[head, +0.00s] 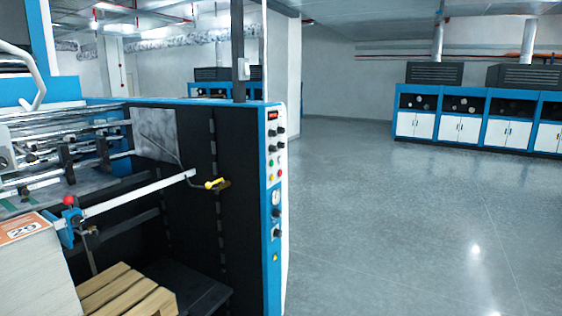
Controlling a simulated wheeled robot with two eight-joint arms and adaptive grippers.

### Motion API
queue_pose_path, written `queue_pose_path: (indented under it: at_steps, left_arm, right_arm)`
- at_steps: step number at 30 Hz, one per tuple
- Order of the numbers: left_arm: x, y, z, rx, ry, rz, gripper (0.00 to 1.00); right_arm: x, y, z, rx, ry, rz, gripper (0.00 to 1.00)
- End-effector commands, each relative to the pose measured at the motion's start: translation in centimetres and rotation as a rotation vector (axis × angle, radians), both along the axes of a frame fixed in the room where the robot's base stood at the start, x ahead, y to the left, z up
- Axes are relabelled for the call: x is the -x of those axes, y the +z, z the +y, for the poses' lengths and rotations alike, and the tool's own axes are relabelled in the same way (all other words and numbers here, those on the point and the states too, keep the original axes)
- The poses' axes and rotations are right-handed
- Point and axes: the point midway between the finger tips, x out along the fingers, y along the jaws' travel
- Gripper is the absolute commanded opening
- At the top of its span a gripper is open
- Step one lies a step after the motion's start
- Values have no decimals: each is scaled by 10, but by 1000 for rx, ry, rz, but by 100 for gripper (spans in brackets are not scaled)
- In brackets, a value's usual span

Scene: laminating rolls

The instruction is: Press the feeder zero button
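A white control panel (276,150) runs down the blue-edged end of the machine in the middle of the head view. It carries a small red display (272,115), several dark knobs (271,132), a few small coloured buttons (271,178) and round gauges (276,197). I cannot read any labels, so I cannot tell which one is the feeder zero button. Neither of my grippers shows in this view.
The machine (190,200) fills the left side, with a yellow-handled lever (214,184), a red-knobbed part (69,200), a paper stack (30,265) and a wooden pallet (125,290). Blue-and-white cabinets (470,120) stand far right. The grey floor (400,225) on the right is clear.

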Motion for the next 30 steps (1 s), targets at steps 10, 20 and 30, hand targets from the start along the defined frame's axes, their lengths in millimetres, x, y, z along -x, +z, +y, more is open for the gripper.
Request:
queue_pose_path:
  at_steps: [10, 20, 30]
  left_arm:
    - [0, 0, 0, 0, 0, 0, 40]
    - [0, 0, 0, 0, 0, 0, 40]
    - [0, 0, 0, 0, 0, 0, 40]
  right_arm:
    - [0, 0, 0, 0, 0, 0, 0]
    - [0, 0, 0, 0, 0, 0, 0]
    - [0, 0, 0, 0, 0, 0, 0]
